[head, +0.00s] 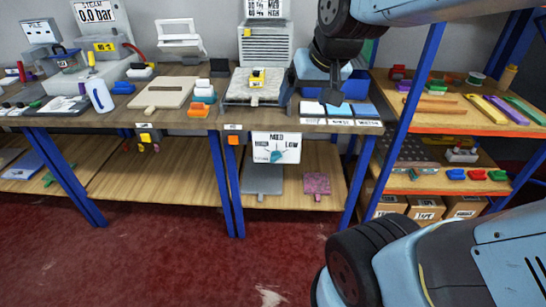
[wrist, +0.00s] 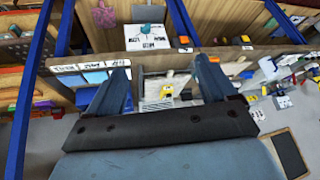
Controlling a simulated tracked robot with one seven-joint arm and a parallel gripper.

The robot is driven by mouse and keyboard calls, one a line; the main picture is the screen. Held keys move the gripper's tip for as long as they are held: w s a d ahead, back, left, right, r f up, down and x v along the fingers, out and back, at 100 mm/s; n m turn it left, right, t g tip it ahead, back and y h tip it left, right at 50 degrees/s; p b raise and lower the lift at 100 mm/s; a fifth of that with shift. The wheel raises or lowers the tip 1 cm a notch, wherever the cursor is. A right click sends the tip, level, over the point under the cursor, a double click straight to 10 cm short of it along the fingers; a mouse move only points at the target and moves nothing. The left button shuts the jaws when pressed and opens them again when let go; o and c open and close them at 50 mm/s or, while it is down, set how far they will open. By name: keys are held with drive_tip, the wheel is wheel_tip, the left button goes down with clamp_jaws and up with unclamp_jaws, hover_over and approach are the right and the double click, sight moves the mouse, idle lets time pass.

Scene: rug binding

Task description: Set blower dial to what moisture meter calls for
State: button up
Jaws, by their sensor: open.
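The blower dial (head: 276,156) is a small teal knob on a white panel (head: 290,142) at the bench front; MED and LOW are readable, and the left label is blurred. I cannot tell its setting. In the wrist view the panel shows upside down with the teal dial (wrist: 150,28). The yellow device, likely the moisture meter (head: 257,77), lies on a grey rug piece (head: 240,92); it also shows in the wrist view (wrist: 167,91). Its reading is too small to read. My gripper (head: 332,98) is open and empty above the bench, right of the meter; its fingers (wrist: 162,66) spread apart.
A grey louvered box (head: 265,50) with a card on top stands behind the rug piece. White labelled cards (head: 345,121) line the bench front edge at right. Blue uprights (head: 232,185) flank the space below the panel. A lower shelf (head: 290,205) holds flat pieces.

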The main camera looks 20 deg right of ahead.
drive_tip(key=w+a+f+m+t, duration=0.15)
drive_tip(key=w+a+f, duration=0.25)
drive_tip(key=w+f, duration=0.55)
drive_tip(key=w+a+f+m, duration=0.2)
drive_tip(key=w+a+f, duration=0.1)
drive_tip(key=w+f, duration=0.65)
drive_tip(key=n+t+h, duration=0.2)
drive_tip(key=t+h, duration=0.3)
drive_tip(key=h, duration=0.2)
approach(275, 159)
wheel_tip(275, 159, down, 3)
drive_tip(key=s+a, duration=0.1)
drive_tip(key=s, duration=0.2)
drive_tip(key=s+n+t, duration=0.2)
drive_tip(key=n+t, duration=0.2)
drive_tip(key=t, duration=0.1)
drive_tip(key=x, duration=0.9)
drive_tip(key=f+x, duration=0.1)
drive_tip(key=x, duration=0.3)
drive_tip(key=shift+w+d, duration=0.3)
drive_tip(key=shift+d, duration=0.05)
